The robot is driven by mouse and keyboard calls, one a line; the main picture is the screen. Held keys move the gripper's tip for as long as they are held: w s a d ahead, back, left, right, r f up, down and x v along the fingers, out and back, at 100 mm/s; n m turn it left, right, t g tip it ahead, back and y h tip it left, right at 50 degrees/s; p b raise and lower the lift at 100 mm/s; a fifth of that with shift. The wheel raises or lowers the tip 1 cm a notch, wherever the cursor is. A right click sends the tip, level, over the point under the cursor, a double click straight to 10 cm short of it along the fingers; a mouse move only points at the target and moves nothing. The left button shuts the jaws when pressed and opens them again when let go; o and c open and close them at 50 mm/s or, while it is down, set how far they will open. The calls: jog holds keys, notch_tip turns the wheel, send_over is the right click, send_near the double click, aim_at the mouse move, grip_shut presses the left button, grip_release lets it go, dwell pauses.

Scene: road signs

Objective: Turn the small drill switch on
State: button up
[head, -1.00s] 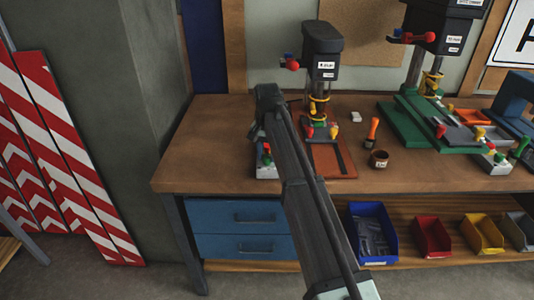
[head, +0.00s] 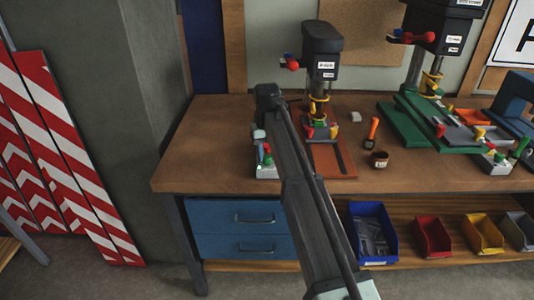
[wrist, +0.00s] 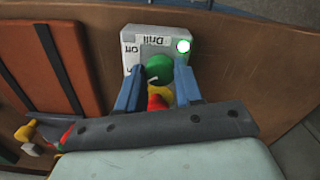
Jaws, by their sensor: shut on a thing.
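The small drill (head: 322,60) stands on the workbench, with a red-knobbed lever at its left. Its grey switch box (head: 267,172) sits at the bench front, partly hidden by my arm. The knob has a green round end, with red and yellow parts between the fingers. Its exact turn is hard to tell.
The orange-brown drill base (head: 340,160) lies right of the box. A larger green-based drill (head: 402,120) stands beyond. The bench's left end is clear.

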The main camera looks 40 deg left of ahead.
aim_at(267, 156)
dwell(0.3)
jog(key=o, duration=1)
jog(key=shift+o, duration=0.2)
notch_tip(267, 156, up, 14)
jog(key=shift+f, duration=0.15)
dwell(0.3)
